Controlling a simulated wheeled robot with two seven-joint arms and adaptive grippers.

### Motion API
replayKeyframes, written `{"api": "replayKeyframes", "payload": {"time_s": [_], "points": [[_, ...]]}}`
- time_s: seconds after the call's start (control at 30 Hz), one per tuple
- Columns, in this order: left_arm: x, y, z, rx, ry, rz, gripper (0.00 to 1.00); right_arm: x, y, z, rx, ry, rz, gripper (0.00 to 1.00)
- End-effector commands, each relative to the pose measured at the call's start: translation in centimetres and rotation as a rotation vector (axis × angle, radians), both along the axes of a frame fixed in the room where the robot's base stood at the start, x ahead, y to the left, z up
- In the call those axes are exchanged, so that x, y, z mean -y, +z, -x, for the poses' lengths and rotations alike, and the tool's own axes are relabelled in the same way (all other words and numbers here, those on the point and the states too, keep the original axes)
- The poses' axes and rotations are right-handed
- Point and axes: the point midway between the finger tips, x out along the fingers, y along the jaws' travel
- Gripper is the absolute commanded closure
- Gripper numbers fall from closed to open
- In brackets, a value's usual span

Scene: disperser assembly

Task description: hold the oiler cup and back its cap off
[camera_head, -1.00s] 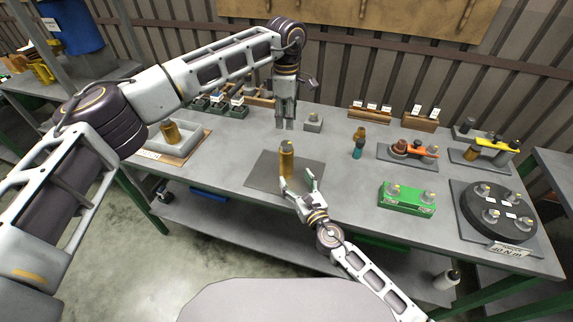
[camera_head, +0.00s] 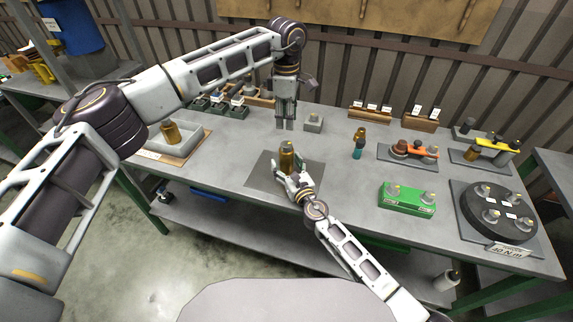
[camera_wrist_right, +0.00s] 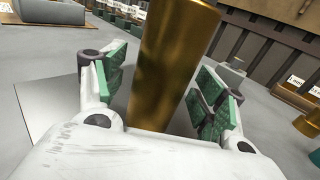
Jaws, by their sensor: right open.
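The oiler cup (camera_head: 286,162) is a brass cylinder standing upright on a dark mat (camera_head: 262,176) in the middle of the bench. My right gripper (camera_head: 292,178) is open around the cup's near side, with gaps at both fingers. My left gripper (camera_head: 286,124) points down above the bench behind the cup, apart from it; its fingers look close together.
A grey block (camera_head: 314,124) stands behind the cup. A green block (camera_head: 406,200), a round black fixture (camera_head: 497,212) and a tray (camera_head: 190,142) with a brass part stand farther out.

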Motion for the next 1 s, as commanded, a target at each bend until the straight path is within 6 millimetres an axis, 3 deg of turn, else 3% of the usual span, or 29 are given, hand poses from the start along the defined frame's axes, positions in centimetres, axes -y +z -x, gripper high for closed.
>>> {"api": "replayKeyframes", "payload": {"time_s": [0.33,0.87,0.9,1.0], "points": [[0.00,0.00,0.00,0.000,0.000,0.000,0.64,-0.08,-0.03,-0.13,0.000,0.000,0.000,0.29],[0.01,0.00,0.00,0.000,0.000,0.000,0.64,-0.07,-0.04,-0.11,-0.001,0.000,0.000,0.97],[0.00,0.00,0.00,0.000,0.000,0.000,0.64,-0.07,-0.04,-0.11,-0.001,0.000,0.000,0.57],[0.01,0.00,0.00,0.000,0.000,0.000,0.64,-0.06,-0.04,-0.10,-0.001,0.000,0.000,0.70]]}}
